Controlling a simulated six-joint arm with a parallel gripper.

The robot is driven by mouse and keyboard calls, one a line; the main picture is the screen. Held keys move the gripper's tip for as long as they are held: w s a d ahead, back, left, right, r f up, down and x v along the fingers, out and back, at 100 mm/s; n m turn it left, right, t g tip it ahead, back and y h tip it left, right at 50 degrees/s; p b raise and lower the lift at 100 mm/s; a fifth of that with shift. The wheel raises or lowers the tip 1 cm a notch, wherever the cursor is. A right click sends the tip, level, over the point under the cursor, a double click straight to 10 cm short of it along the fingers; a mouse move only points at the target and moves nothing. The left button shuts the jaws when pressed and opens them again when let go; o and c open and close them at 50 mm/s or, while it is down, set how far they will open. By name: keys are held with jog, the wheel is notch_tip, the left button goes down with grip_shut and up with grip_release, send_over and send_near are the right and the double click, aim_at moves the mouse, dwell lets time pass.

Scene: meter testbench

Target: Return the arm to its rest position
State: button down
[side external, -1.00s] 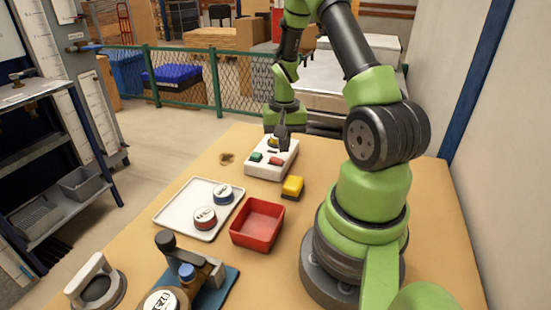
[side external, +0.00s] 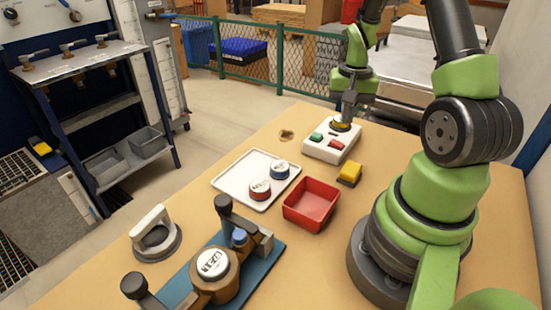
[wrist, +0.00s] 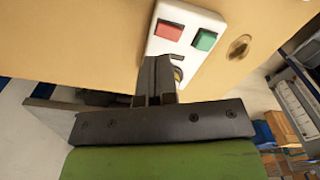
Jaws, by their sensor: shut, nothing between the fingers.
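My gripper (side external: 347,119) is shut and empty. Its fingertips are at the far end of a white button box (side external: 318,151), close to a round yellow knob (side external: 339,126). I cannot tell whether they touch it. In the wrist view the closed fingers (wrist: 157,72) point at the white box (wrist: 190,12) and partly cover the yellow knob (wrist: 178,73). The box's red button (wrist: 169,30) and green button (wrist: 204,40) show beyond the fingers. The arm reaches out from its base over the bench.
A yellow block (side external: 350,173), a red bin (side external: 309,222) and a white tray (side external: 232,184) with two meters lie on the bench (side external: 300,270). A blue-based fixture (side external: 262,268) with a meter and a handled disc (side external: 157,238) stand in front. A green fence (side external: 282,65) is behind.

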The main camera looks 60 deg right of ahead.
jog(key=w+a+r+n+t, duration=0.2)
jog(key=w+a+r, duration=0.1)
jog(key=a+r, duration=0.5)
jog(key=s+a+r+n+t+y, duration=0.1)
jog(key=s+a+r+n+t, duration=0.1)
jog(key=a+r, duration=0.4)
jog(key=s+a+r+n+t+y, duration=0.1)
jog(key=s+a+r+n+t, duration=0.2)
jog(key=s+a, duration=0.4)
jog(key=a+r+n, duration=0.1)
jog(key=a+r, duration=0.1)
jog(key=a, duration=0.1)
jog(key=shift+r+n, duration=0.4)
